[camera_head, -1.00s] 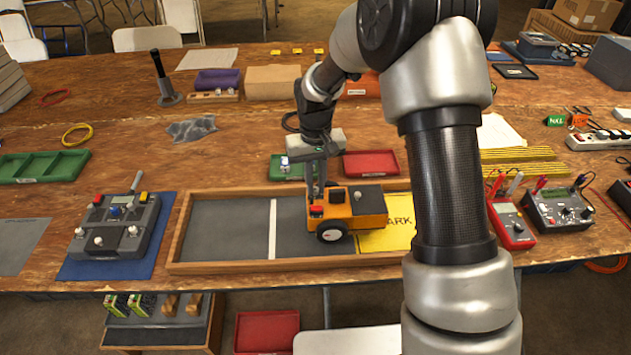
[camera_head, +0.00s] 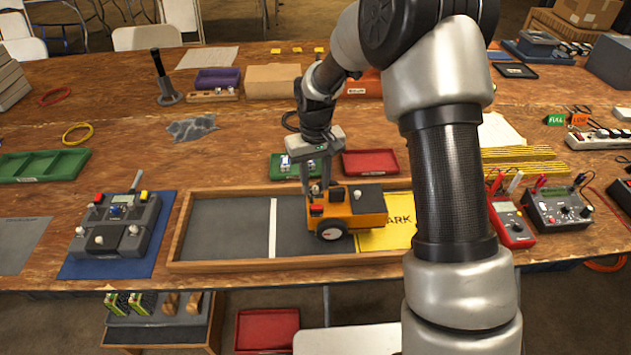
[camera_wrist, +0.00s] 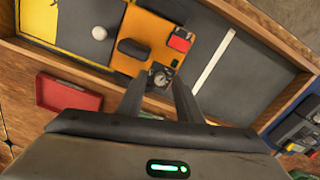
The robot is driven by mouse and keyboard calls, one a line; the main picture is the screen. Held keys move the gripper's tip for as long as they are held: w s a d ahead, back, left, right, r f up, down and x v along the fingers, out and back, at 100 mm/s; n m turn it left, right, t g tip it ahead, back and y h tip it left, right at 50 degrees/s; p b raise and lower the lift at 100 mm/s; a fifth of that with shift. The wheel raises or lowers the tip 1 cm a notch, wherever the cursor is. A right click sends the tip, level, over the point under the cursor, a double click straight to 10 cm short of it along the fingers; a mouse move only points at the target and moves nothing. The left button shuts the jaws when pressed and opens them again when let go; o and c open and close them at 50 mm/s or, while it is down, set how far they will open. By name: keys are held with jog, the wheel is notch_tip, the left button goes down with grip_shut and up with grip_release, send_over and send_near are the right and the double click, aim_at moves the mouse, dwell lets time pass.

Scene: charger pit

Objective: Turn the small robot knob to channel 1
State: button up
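The small robot (camera_head: 360,212) is an orange wheeled vehicle with a dark top panel and a red block, standing in a wooden-framed tray (camera_head: 215,266) beside a yellow PARK area (camera_head: 398,236). In the wrist view its orange body (camera_wrist: 138,65) carries a small silver knob (camera_wrist: 159,76) on a dark plate. My gripper (camera_head: 317,190) points down over the robot's back left part. In the wrist view its two fingers (camera_wrist: 159,84) are apart, with the knob showing between and just beyond their tips. I cannot tell the knob's channel setting or whether a finger touches it.
A red tray (camera_head: 371,163) and a green tray (camera_head: 283,168) lie behind the wooden frame. A controller (camera_head: 113,228) sits on a blue mat at left. Meters (camera_head: 512,226) stand at right. The grey floor left of the white line is clear.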

aim_at(315, 187)
notch_tip(315, 187, up, 17)
jog(key=p, duration=0.2)
jog(key=shift+r, duration=0.2)
dwell(0.4)
